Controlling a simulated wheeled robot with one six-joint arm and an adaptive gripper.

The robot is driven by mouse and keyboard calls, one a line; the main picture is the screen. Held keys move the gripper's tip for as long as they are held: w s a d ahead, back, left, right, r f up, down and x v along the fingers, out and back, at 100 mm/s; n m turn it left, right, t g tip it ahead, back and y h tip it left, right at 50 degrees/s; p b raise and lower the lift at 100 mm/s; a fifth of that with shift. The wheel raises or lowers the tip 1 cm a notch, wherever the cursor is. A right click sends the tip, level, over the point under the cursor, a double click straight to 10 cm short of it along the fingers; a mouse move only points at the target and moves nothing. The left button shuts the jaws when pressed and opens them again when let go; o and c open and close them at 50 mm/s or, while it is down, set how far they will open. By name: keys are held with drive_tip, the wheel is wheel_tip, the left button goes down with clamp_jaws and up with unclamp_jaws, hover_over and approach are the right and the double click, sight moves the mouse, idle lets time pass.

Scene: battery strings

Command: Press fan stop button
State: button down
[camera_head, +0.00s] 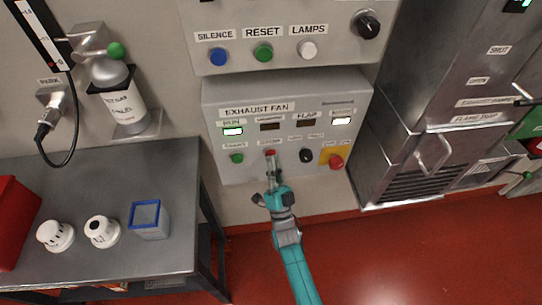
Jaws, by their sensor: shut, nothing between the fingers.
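The exhaust fan panel (222,97) is a grey box on the wall with a label reading EXHAUST FAN. A red button (269,152) sits in its lower row, right of a green button (237,158); the label above it is partly legible. My gripper (271,163) is shut and empty, pointing up at the panel just below the red button. Its tips overlap the button's lower edge in the picture; I cannot tell whether they touch it. The RUN lamp (233,132) is lit.
A black selector knob (306,155) and a red mushroom button on a yellow plate (336,161) lie to the right. An upper panel (235,18) is above. A metal table (180,180) stands left, a steel cabinet (440,70) right. Red floor (400,265) is clear.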

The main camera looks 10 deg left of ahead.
drive_tip(key=shift+w, duration=0.2)
drive_tip(key=shift+s, duration=0.1)
idle(0.4)
drive_tip(key=shift+s+d, duration=0.25)
drive_tip(key=shift+s, duration=0.7)
drive_tip(key=shift+s+d, duration=0.25)
drive_tip(key=shift+s, duration=0.55)
drive_tip(key=shift+s+d, duration=0.2)
drive_tip(key=shift+s, duration=0.65)
drive_tip(key=shift+s+d, duration=0.25)
drive_tip(key=shift+s, duration=0.55)
